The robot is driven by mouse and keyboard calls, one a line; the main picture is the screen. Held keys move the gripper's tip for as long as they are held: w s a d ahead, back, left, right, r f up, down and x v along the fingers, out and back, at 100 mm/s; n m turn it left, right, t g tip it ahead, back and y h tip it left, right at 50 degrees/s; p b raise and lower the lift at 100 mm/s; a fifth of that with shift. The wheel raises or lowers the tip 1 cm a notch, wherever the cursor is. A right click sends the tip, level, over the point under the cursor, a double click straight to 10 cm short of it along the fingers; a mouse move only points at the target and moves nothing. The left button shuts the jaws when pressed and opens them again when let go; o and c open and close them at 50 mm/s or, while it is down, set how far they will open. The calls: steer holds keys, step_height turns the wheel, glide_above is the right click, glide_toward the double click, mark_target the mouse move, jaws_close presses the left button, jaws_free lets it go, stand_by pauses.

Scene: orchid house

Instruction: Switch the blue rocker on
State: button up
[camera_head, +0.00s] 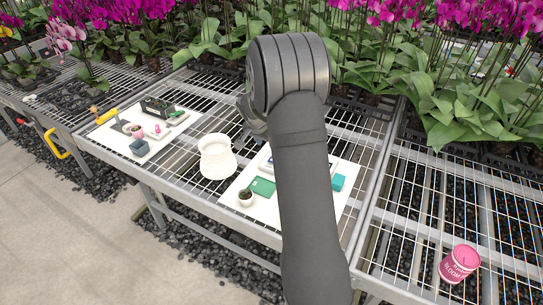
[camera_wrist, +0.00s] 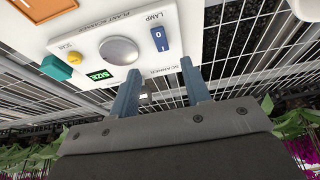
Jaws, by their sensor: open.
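The blue rocker (camera_wrist: 161,40) sits on the white plant scanner panel (camera_wrist: 205,45), under the word LAMP, with 0 and 1 marked on it. Which end is pressed in is too small to tell. My gripper (camera_wrist: 159,68) is open and empty in the wrist view. Its two blue-grey fingers are apart and point at the panel. The right fingertip appears just below and right of the rocker; I cannot tell whether it touches. In the head view my arm hides the rocker and the gripper's fingers.
Beside the rocker are a silver knob (camera_wrist: 118,50), a green SIZE display (camera_wrist: 100,74) and a yellow scan button (camera_wrist: 75,59). Orchids stand behind.

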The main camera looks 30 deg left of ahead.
steer(key=x, duration=1)
steer(key=shift+w+f, duration=0.2)
